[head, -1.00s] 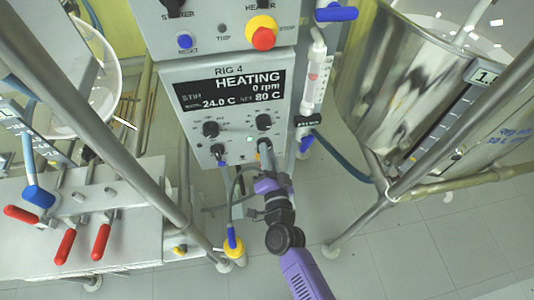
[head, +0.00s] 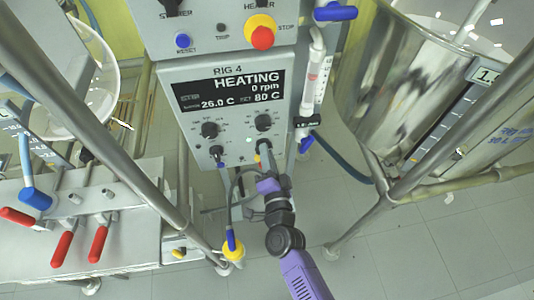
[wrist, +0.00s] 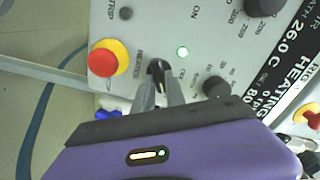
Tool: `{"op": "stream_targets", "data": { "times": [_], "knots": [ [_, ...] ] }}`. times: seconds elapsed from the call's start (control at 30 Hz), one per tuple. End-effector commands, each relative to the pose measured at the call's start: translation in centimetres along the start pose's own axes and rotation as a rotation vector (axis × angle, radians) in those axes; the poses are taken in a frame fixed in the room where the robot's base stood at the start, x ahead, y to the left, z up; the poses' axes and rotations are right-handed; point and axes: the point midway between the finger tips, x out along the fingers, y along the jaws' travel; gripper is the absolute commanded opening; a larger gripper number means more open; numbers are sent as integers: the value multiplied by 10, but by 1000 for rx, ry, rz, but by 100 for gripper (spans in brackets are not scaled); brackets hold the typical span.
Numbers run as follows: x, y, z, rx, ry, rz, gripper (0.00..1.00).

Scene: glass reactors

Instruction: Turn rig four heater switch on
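The rig four control box (head: 172,120) shows in the head view with its display (head: 230,90) reading HEATING, 0 rpm, 26.0 C and set 80 C. My gripper (head: 264,150) is at the lower right of this panel. In the wrist view the black heater switch (wrist: 155,67) stands beside the HEATER lettering. My gripper (wrist: 159,82) has its two grey fingers close together around the switch and appears shut on it. The fingers partly hide the switch. A small lamp (wrist: 183,52) glows pale green near it.
A red and yellow stop button (wrist: 104,60) is close beside the fingers, and a black knob (wrist: 216,87) is on their other side. A steel vessel (head: 400,80) stands at the right. Metal frame poles (head: 110,130) cross the left.

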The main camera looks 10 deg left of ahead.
Motion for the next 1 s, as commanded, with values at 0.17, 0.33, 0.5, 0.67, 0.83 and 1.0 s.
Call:
{"op": "stream_targets", "data": {
  "times": [0.17,0.33,0.5,0.67,0.83,1.0],
  "knots": [
    [0,1,0,1,1,1,37],
    [0,0,0,0,0,1,37],
    [-6,1,0,0,0,2,37],
    [-28,1,0,0,-1,3,37],
    [-55,1,0,1,0,2,37],
    [-73,1,0,1,0,2,37]
  ]
}}
